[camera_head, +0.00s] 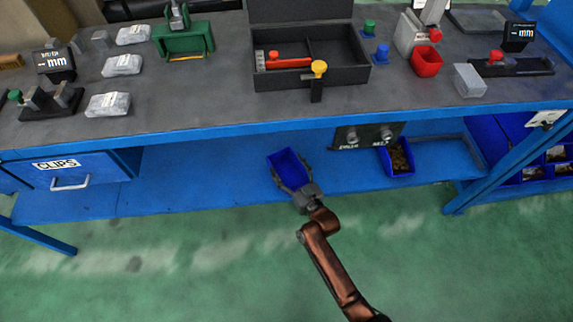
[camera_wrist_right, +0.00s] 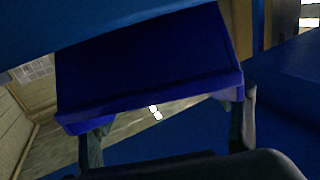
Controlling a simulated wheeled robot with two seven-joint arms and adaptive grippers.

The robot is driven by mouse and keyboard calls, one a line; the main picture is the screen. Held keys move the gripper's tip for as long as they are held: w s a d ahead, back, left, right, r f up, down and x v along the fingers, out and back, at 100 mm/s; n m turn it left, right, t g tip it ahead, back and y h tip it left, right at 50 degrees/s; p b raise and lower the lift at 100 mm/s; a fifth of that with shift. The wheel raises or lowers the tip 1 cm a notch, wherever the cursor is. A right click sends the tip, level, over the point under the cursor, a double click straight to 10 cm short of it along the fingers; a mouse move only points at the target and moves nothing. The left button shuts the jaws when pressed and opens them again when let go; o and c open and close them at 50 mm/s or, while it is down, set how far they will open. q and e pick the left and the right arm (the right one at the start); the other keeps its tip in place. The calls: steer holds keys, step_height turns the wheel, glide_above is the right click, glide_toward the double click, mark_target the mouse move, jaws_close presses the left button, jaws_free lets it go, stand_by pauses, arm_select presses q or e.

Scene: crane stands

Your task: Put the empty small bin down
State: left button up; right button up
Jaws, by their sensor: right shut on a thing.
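The small blue bin (camera_head: 287,168) is at the lower shelf (camera_head: 205,175) of the blue bench, left of the black panel. Its inside shows plain blue with nothing in it. My right gripper (camera_head: 292,189) is shut on the bin, with its fingers on either side of the near end. In the right wrist view the bin (camera_wrist_right: 150,62) fills the upper middle between the fingers (camera_wrist_right: 170,135). The bin sits tilted in the picture; I cannot tell whether its base touches the shelf. My left gripper is not in view.
Another blue bin (camera_head: 385,160) with brownish contents stands on the shelf to the right, beside a black panel (camera_head: 367,140). The benchtop (camera_head: 225,95) overhangs the shelf. A CLIPS drawer (camera_head: 75,172) is at the left. The shelf between drawer and held bin is bare.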

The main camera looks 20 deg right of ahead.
steer(key=shift+r, duration=0.15)
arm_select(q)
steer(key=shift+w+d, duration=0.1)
arm_select(e)
steer(key=o, duration=1.2)
steer(key=shift+f, duration=0.2)
steer(key=shift+o, duration=0.2)
steer(key=shift+r, duration=0.25)
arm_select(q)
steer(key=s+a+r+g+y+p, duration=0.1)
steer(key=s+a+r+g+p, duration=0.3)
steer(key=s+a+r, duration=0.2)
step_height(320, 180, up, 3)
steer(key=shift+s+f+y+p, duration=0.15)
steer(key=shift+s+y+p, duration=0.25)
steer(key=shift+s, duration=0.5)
arm_select(e)
steer(key=s+d, duration=0.1)
steer(key=s, duration=1.1)
steer(key=shift+d, duration=0.15)
